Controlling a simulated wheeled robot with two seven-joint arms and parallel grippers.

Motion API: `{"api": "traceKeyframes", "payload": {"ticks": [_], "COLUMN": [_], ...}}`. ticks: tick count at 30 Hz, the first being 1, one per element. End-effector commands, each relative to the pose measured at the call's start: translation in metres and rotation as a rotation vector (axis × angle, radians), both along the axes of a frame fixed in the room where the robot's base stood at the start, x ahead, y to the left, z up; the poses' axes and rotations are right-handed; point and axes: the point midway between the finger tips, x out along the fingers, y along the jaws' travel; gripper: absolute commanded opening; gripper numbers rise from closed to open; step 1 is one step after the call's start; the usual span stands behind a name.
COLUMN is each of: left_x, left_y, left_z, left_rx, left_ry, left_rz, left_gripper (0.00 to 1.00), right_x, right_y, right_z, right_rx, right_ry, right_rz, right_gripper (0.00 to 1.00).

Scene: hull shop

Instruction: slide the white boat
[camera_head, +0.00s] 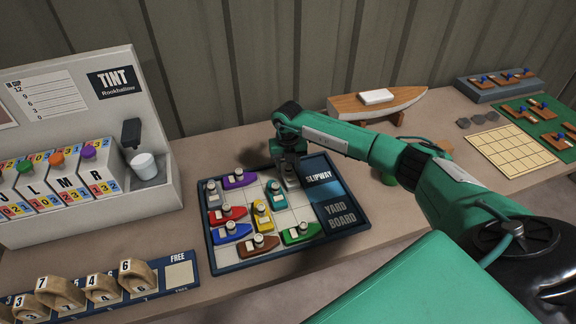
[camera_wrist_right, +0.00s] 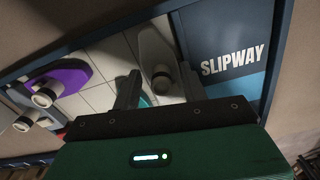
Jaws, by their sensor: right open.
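The white boat (camera_wrist_right: 155,45) lies on the yard board (camera_head: 289,252), near the slipway panel, with a pale round peg (camera_wrist_right: 161,78) on it. In the head view my right gripper (camera_head: 288,170) is over the boat's place and hides much of it. In the right wrist view my right gripper (camera_wrist_right: 160,88) is open, with one finger on each side of the peg; I cannot tell whether they touch it. A purple boat (camera_head: 239,178) lies to the left. The slipway panel (camera_head: 325,178) is to the right. My left gripper is out of view.
Red (camera_head: 226,214), blue (camera_head: 230,233), yellow (camera_head: 263,221), teal (camera_head: 277,199), brown (camera_head: 258,246) and green (camera_head: 301,233) boats and a grey one (camera_head: 212,196) crowd the board. A few squares are bare. A wooden model boat (camera_head: 375,105) stands behind; a tint machine (camera_head: 85,150) is left.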

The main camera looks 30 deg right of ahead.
Motion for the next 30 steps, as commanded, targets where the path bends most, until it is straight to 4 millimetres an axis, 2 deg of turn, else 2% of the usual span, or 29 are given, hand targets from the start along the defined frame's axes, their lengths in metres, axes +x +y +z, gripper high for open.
{"api": "traceKeyframes", "payload": {"ticks": [5,8,15,21,24,30], "left_x": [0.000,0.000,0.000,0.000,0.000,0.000], "left_y": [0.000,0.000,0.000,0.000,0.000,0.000], "left_z": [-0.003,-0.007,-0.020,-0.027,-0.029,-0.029], "left_rx": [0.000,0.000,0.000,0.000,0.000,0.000], "left_ry": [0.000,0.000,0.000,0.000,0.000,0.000], "left_rz": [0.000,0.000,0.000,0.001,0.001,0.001], "left_gripper": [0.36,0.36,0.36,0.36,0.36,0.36], "right_x": [0.000,0.001,0.002,0.002,0.002,0.001], "right_y": [0.000,0.000,0.000,0.000,0.000,0.000], "right_z": [0.008,0.023,0.077,0.116,0.128,0.137], "right_rx": [0.001,0.001,0.000,0.000,0.000,0.000], "right_ry": [0.000,-0.003,-0.003,-0.002,-0.002,0.001], "right_rz": [0.000,0.002,0.001,0.001,0.001,0.000], "right_gripper": [0.43,0.43,0.43,0.43,0.43,0.43]}}
